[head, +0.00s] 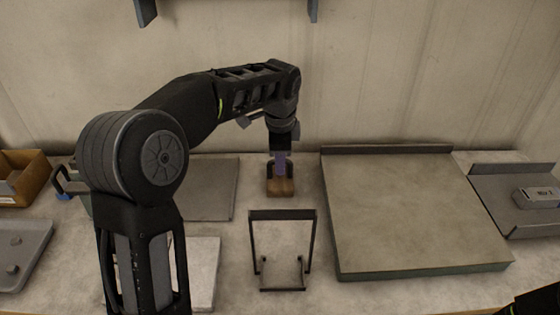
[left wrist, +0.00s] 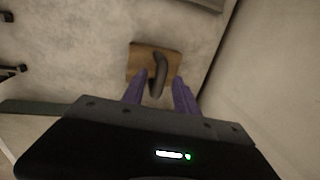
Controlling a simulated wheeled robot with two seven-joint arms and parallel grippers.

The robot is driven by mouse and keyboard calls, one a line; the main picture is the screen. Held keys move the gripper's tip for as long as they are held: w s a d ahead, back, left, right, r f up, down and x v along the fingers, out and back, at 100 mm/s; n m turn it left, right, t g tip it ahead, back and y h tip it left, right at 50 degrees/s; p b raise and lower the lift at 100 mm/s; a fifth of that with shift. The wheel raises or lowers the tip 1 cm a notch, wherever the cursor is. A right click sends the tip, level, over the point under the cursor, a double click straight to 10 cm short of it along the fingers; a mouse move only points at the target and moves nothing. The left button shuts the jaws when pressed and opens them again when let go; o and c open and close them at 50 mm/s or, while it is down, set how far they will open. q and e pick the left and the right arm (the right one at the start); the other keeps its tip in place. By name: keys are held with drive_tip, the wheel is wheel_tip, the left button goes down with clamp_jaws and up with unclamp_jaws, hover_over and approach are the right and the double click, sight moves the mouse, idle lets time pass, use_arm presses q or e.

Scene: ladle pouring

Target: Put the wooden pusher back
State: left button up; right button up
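The wooden pusher (head: 281,188) stands on the table near the back wall, a brown block. In the left wrist view its block (left wrist: 139,65) lies flat with a dark curved handle (left wrist: 159,72) rising from it. My left gripper (head: 280,163) points down over the pusher. In the left wrist view its purple fingers (left wrist: 160,88) are apart, one on each side of the handle, with a gap showing on both sides. My right gripper is not shown; only a dark piece of my right arm shows at the lower right corner of the head view.
A black wire stand (head: 283,215) is in front of the pusher. A large raised board (head: 410,215) is to its right, with a grey tray (head: 500,205) beyond. A flat grey plate (head: 215,190) is to its left. A brown box (head: 30,180) is far left. The wall is close behind.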

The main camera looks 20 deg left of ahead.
sight(280, 183)
use_arm(q)
wheel_tip(280, 183, up, 11)
drive_tip(key=s, duration=0.2)
drive_tip(key=shift+d, duration=0.45)
drive_tip(key=shift+f, duration=0.15)
